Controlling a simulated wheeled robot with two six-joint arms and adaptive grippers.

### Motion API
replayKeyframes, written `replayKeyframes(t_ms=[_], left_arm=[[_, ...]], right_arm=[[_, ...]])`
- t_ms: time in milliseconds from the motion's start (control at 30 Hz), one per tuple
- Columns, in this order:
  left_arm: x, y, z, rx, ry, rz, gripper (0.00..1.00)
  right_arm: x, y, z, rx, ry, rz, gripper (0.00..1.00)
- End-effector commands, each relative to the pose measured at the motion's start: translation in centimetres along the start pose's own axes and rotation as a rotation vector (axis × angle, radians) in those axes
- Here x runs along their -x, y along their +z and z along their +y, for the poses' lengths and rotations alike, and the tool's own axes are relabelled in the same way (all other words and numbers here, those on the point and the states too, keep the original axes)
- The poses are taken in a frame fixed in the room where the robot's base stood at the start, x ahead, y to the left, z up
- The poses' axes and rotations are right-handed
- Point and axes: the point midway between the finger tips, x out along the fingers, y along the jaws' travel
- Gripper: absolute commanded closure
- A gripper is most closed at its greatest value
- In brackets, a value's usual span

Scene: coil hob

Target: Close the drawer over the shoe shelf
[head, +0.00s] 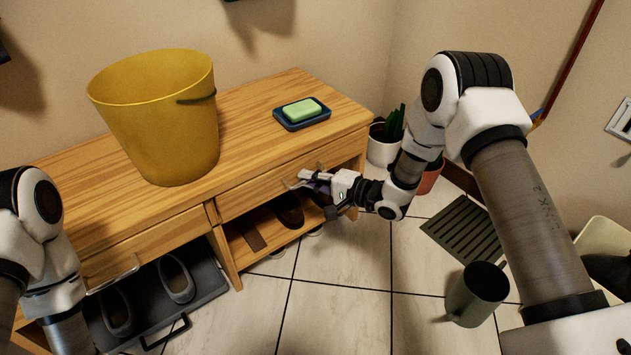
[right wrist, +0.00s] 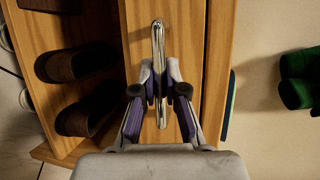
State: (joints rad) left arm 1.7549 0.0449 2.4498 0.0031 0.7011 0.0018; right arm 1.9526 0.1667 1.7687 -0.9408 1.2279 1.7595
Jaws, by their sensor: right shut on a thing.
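The wooden drawer (head: 255,194) sits above the open shelf (head: 240,250) with brown shoes, in the right half of the bench. Its front looks close to flush with the bench; I cannot tell whether a small gap remains. My right gripper (head: 311,181) is shut on the drawer's metal handle (right wrist: 158,38). In the right wrist view both fingers of the right gripper (right wrist: 160,88) press on the handle bar from either side, over the drawer front (right wrist: 190,60). My left arm shows at the lower left in the head view, but its gripper is out of view.
A yellow bucket (head: 155,125) and a blue soap dish (head: 290,123) with green soap (head: 302,110) stand on the bench top. A tray (head: 205,280) with grey shoes is at the lower left. Potted plants (head: 383,148), a floor grate (head: 465,228) and a dark cup (head: 477,293) are at right.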

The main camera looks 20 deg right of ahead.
Motion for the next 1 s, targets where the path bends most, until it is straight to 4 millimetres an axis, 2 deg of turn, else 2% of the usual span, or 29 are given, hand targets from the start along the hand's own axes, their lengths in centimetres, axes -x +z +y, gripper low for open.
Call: replayKeyframes(t_ms=[133,200,233,567,667,767,1000], left_arm=[[-0.1,0.0,0.0,0.0,0.0,0.0,0.63],[-0.1,0.0,0.0,0.0,0.0,0.0,0.63],[-0.1,0.0,0.0,0.0,0.0,0.0,0.63],[-0.1,0.0,0.0,0.0,0.0,0.0,0.63],[0.0,0.0,0.0,0.0,0.0,0.0,0.63],[0.0,0.0,0.0,0.0,0.0,0.0,0.63],[-0.1,0.0,0.0,0.0,0.0,0.0,0.63]], right_arm=[[-0.1,-0.2,-0.3,0.005,-0.006,0.005,1.0],[-0.1,-0.3,-0.3,0.005,-0.007,0.006,0.72],[-0.1,-0.3,-0.3,0.005,-0.007,0.006,0.63],[0.0,-0.2,-0.2,0.004,-0.006,0.004,0.63],[0.6,-0.2,-0.2,0.003,-0.005,0.005,0.63],[2.3,-0.3,-0.2,0.0,-0.006,0.007,0.63],[8.5,-0.3,-0.3,-0.001,-0.009,0.009,0.63]])
